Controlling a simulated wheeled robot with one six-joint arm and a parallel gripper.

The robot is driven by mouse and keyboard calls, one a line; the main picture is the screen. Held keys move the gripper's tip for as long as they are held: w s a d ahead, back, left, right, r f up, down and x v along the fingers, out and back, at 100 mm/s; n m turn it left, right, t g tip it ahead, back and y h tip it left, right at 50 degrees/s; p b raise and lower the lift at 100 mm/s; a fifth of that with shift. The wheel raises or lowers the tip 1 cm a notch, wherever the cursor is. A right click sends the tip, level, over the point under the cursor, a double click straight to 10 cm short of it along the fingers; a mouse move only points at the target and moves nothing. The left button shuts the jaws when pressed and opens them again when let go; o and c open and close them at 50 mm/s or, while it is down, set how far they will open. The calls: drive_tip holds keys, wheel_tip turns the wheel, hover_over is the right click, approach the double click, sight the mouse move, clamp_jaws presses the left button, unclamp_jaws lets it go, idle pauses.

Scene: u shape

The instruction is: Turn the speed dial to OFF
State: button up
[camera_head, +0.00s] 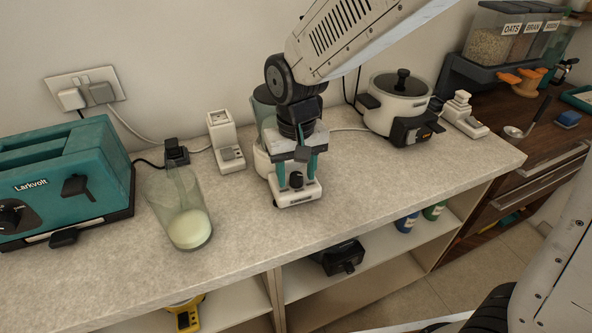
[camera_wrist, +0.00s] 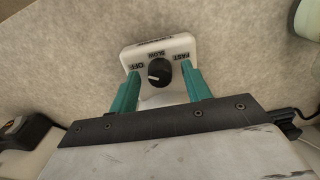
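The speed dial (camera_wrist: 158,73) is a black round knob on the white front of a small appliance base (camera_head: 297,193). In the wrist view, the labels OFF, SLOW and FAST run around it from left to right. A pale mark on the knob points to the left, near the OFF side; its exact setting is hard to tell. The dial also shows in the head view (camera_head: 296,180). My gripper (camera_wrist: 161,76) is open, with one teal finger on each side of the dial and gaps between. In the head view, my gripper (camera_head: 293,174) hangs just over the base.
A glass jar (camera_head: 186,215) with pale contents and a teal toaster (camera_head: 65,180) stand left. A white switch unit (camera_head: 226,145) stands behind left, a white cooker (camera_head: 398,105) behind right. The counter (camera_head: 370,180) right of the base is clear.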

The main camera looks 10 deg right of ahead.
sight(297, 175)
wheel_tip(297, 175, up, 8)
drive_tip(key=shift+f, duration=0.1)
idle(0.4)
drive_tip(key=s+d+r+m+t, duration=0.1)
drive_tip(key=s+d+r, duration=0.3)
drive_tip(key=s+d, duration=1.5)
drive_tip(key=shift+s+d+r+m, duration=0.2)
drive_tip(key=shift+s+d+m, duration=0.1)
drive_tip(key=shift+d+m, duration=0.55)
